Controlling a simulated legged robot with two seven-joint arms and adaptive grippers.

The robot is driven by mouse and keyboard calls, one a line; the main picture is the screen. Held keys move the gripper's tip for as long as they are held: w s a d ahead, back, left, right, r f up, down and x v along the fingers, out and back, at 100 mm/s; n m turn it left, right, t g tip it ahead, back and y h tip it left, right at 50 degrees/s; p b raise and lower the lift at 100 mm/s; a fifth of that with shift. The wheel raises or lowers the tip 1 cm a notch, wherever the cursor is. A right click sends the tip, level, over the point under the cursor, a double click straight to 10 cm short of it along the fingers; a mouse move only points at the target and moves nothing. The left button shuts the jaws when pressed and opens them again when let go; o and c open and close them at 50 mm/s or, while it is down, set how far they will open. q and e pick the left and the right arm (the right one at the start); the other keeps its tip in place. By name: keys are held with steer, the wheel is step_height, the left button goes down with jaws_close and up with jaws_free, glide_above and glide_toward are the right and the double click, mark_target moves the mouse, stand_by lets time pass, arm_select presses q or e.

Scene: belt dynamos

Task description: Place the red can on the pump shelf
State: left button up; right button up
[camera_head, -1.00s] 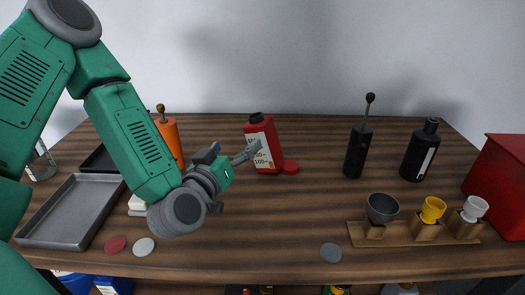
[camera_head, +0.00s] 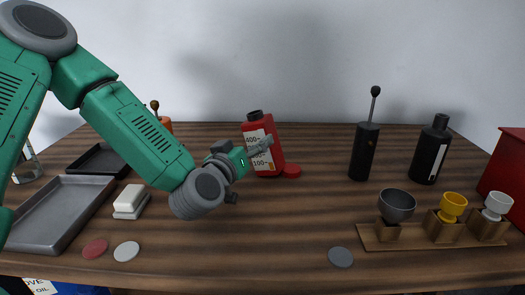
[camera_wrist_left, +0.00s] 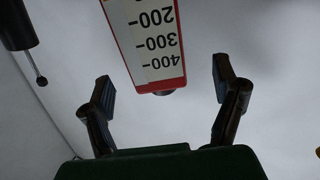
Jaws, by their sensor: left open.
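The red can (camera_head: 261,140) stands upright on the table, with a dark cap and a white label marked with numbers. In the left wrist view the can (camera_wrist_left: 148,45) appears upside down, between the two spread fingers. My left gripper (camera_head: 261,149) is open in front of the can's label. In the wrist view its fingers (camera_wrist_left: 164,78) show a gap on both sides of the can, with nothing gripped. I cannot tell which thing is the pump shelf. My right gripper is not in view.
A red disc (camera_head: 291,171) lies beside the can. To the right stand a dark cylinder with a knobbed rod (camera_head: 363,152), a black bottle (camera_head: 430,152) and a wooden cup stand (camera_head: 412,236). Grey trays (camera_head: 58,212) lie at left. The front middle of the table (camera_head: 240,235) is clear.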

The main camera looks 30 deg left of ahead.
mark_target(261, 132)
arm_select(q)
steer(key=shift+w+d+r, duration=0.1)
steer(key=shift+w+d, duration=0.05)
steer(key=shift+w, duration=0.85)
steer(key=w, duration=0.2)
steer(key=w+a, duration=0.1)
steer(key=w, duration=0.1)
steer(key=shift+w+a, duration=0.1)
steer(key=shift+w, duration=0.05)
steer(key=shift+w+a, duration=0.15)
steer(key=shift+d, duration=0.25)
steer(key=c, duration=1.5)
